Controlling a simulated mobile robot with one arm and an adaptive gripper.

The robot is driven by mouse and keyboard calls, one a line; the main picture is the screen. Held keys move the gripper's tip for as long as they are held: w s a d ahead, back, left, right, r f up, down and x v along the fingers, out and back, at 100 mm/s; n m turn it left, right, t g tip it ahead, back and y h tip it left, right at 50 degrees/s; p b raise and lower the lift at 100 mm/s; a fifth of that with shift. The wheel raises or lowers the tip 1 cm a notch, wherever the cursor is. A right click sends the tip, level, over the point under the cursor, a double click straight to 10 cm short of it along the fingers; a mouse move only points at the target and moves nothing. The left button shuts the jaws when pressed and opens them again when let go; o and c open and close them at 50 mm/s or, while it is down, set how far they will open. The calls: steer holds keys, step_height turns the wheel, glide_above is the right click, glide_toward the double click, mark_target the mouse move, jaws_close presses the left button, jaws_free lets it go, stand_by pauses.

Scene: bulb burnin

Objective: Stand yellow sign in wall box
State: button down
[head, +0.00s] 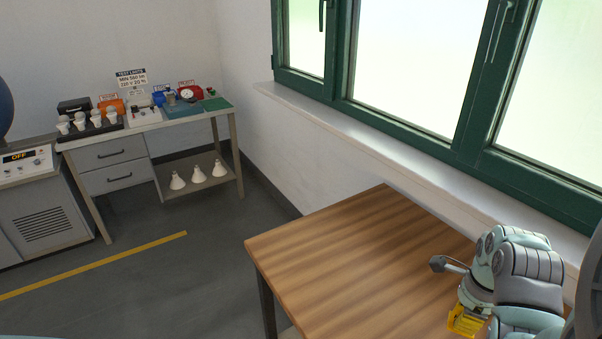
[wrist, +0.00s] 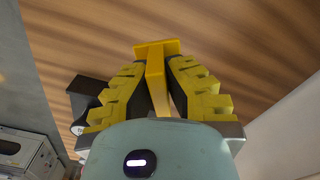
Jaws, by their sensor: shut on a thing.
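My gripper (wrist: 160,82) is shut on the yellow sign (wrist: 156,65). In the wrist view the sign shows as a narrow upright part between the two yellow-padded fingers, with a wider flat bar at its far end. The wooden table top lies behind it; I cannot tell the gap between them. In the head view my gripper (head: 465,320) is at the lower right, over the wooden table (head: 350,260), partly hidden by my arm. The sign cannot be told apart from the yellow fingers there. I cannot make out a wall box in either view.
A window with a green frame (head: 340,60) and pale sill (head: 350,140) runs along the right wall. A workbench (head: 190,113) with bulbs, coloured bins and a small sign stands at the back left. Open floor (head: 170,275) lies between.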

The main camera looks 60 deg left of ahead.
steer(key=w+d+r+n, duration=0.45)
steer(key=w+r, duration=0.55)
steer(key=w, duration=0.3)
steer(key=w+d+r+n, duration=0.2)
steer(key=w+d+r, duration=0.1)
steer(key=r, duration=0.3)
steer(key=w+d+r+n, duration=0.2)
steer(key=w+d+r, duration=0.15)
steer(key=r, duration=0.35)
step_height(320, 180, up, 44)
steer(key=s+d+n+p, duration=0.2)
steer(key=n+p, duration=0.2)
steer(key=p, duration=3.5)
steer(key=shift+s+d+f, duration=0.2)
steer(key=shift+s+d, duration=0.05)
steer(key=shift+d, duration=0.15)
steer(key=shift+f, duration=0.1)
